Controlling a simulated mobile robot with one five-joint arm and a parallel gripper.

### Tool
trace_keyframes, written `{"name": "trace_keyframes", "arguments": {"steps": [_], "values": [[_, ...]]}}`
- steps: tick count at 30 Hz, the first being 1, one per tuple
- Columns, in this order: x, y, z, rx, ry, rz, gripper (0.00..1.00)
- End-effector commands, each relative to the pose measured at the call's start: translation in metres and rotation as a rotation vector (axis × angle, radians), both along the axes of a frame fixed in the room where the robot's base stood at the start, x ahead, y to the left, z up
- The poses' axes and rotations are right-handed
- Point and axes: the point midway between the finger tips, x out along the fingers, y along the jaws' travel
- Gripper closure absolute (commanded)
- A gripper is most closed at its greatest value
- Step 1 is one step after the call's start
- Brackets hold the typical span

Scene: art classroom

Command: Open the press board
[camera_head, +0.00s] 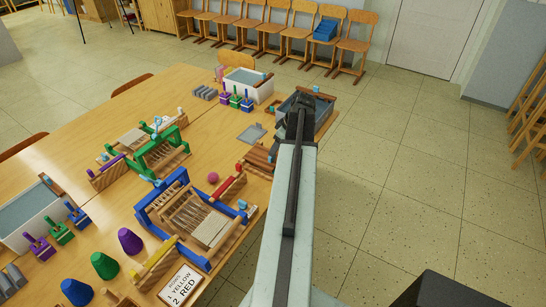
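I cannot tell for sure which thing is the press board. A stack of brown wooden boards (257,161) lies near the table's right edge, left of my arm. A blue-framed wooden rack (167,196) with slats and a pale panel stands at the front, and a green-framed rack (152,153) stands behind it. My arm reaches forward along the table's right edge. My gripper (300,106) appears as a dark end over or in front of a grey tub (318,105). Its fingers are too small and dark to make out.
The wooden table (207,131) also holds a white tub (247,87), a second tub (30,212), coloured cones (130,241), a pink ball (213,178) and a card (181,285) reading "1 YELLOW 2 RED". Chairs (299,42) line the wall.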

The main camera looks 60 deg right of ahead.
Motion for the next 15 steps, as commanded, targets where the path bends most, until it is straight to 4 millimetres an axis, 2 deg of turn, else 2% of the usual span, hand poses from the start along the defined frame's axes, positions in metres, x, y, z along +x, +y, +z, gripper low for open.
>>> {"name": "trace_keyframes", "arguments": {"steps": [1,7,10,15], "values": [[0.003,0.000,-0.016,0.000,0.000,0.001,0.42],[0.017,-0.001,-0.051,-0.001,0.000,0.000,0.42],[0.021,-0.001,-0.060,-0.001,0.000,-0.001,0.42],[0.023,-0.001,-0.059,0.000,0.001,-0.002,0.42]]}}
